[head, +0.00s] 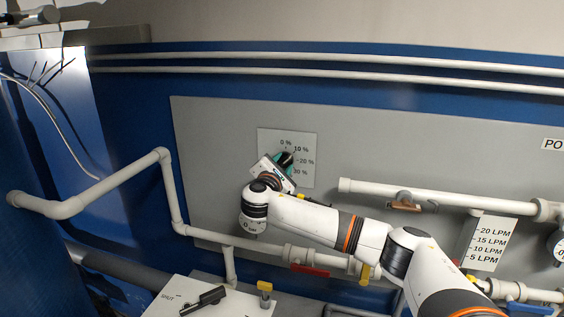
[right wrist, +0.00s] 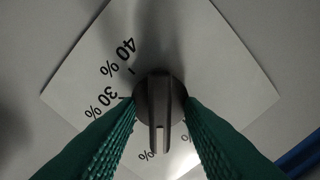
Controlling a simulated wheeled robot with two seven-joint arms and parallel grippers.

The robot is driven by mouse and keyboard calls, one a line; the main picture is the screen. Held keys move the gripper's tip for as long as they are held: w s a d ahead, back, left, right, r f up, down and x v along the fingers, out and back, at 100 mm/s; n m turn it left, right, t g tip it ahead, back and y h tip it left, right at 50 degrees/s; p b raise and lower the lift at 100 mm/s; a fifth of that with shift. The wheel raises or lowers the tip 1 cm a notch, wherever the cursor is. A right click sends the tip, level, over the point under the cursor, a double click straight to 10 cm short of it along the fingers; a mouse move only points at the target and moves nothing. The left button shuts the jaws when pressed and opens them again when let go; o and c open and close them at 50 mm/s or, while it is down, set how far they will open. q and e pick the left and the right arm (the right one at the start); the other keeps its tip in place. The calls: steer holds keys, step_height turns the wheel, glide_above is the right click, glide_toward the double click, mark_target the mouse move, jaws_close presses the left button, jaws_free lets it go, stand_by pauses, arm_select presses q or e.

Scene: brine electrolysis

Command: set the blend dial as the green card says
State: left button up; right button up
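The blend dial (right wrist: 160,108) is a dark round knob with a raised bar, on a white square plate (right wrist: 240,90) marked in percent. In the right wrist view the bar's long end points down, near a partly hidden percent label; 30 % and 40 % are readable at left. My right gripper (right wrist: 160,103) has green ridged fingers on both sides of the knob, with gaps showing beside the bar. In the head view the gripper (head: 284,160) covers part of the plate (head: 306,140), where 0 % to 30 % show. The green card and my left gripper are not in view.
White pipes run around the grey panel (head: 215,140). A red-handled valve (head: 310,270) sits below my right arm, and a brown-handled valve (head: 405,203) is to its right. A flow scale (head: 490,243) stands at right. A white box (head: 235,300) with a black handle (head: 205,298) is below.

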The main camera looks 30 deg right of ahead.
jaws_close()
steer(key=shift+f, duration=0.1)
steer(key=shift+f+m+b, duration=0.15)
steer(key=shift+m+b, duration=0.25)
steer(key=shift+b, duration=0.3)
steer(key=shift+w+a+f+m+b, duration=0.1)
steer(key=shift+m+b, duration=5.65)
steer(key=shift+m, duration=0.75)
steer(key=shift+a+f+m+b, duration=0.1)
steer(key=shift+m+b, duration=5.6)
steer(key=shift+m, duration=0.8)
